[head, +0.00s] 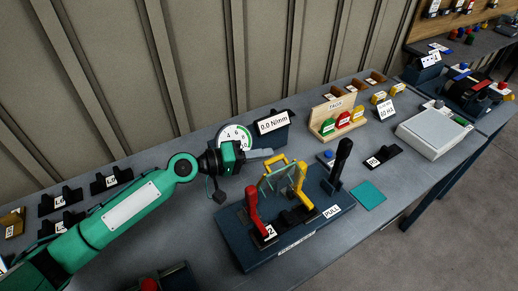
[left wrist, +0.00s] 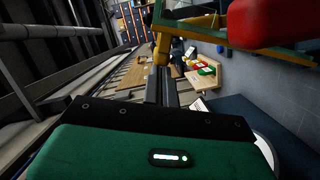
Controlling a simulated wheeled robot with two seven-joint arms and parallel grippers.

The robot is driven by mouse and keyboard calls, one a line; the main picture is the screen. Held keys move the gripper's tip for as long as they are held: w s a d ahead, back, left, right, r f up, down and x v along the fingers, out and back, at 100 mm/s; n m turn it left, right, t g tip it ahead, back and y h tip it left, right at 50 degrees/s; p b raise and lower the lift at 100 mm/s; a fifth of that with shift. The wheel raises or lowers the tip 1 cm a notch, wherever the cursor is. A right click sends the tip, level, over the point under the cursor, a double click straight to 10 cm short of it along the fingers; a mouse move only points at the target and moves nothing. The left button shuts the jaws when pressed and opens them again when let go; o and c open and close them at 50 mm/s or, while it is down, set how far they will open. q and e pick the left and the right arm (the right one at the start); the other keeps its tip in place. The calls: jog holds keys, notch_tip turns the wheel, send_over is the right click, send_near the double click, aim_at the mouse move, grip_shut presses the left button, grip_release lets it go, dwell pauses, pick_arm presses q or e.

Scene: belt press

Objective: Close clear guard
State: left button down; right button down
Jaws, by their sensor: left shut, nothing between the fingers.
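The press (head: 300,235) is a dark blue base on the bench, with a red lever (head: 252,203) at the left and a black lever (head: 342,160) at the right. The clear guard (head: 272,180), a see-through panel with teal edges, stands tilted up by yellow posts (head: 299,177) between the levers. My left gripper (head: 268,154) is shut and empty, behind and just above the guard's upper edge. In the left wrist view its fingers (left wrist: 161,88) point toward a yellow part (left wrist: 161,50); contact cannot be told. My right gripper is not in view.
A round dial (head: 233,134) and a "0.0 N/mm" display (head: 272,123) stand behind my left gripper. A wooden rack (head: 335,115) holds coloured blocks. A teal mat (head: 369,195) and a pale box (head: 432,134) lie to the right. The wall runs close behind the bench.

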aim_at(286, 164)
pick_arm(q)
jog(key=shift+s, duration=0.1)
jog(key=shift+s+d+m+p, duration=0.55)
jog(key=shift+s+m+p, duration=0.05)
jog(key=shift+s, duration=0.2)
jog(key=shift+s+d+f, duration=0.2)
jog(key=shift+s+d, duration=0.35)
jog(key=shift+s, duration=0.3)
jog(key=shift+f, duration=0.1)
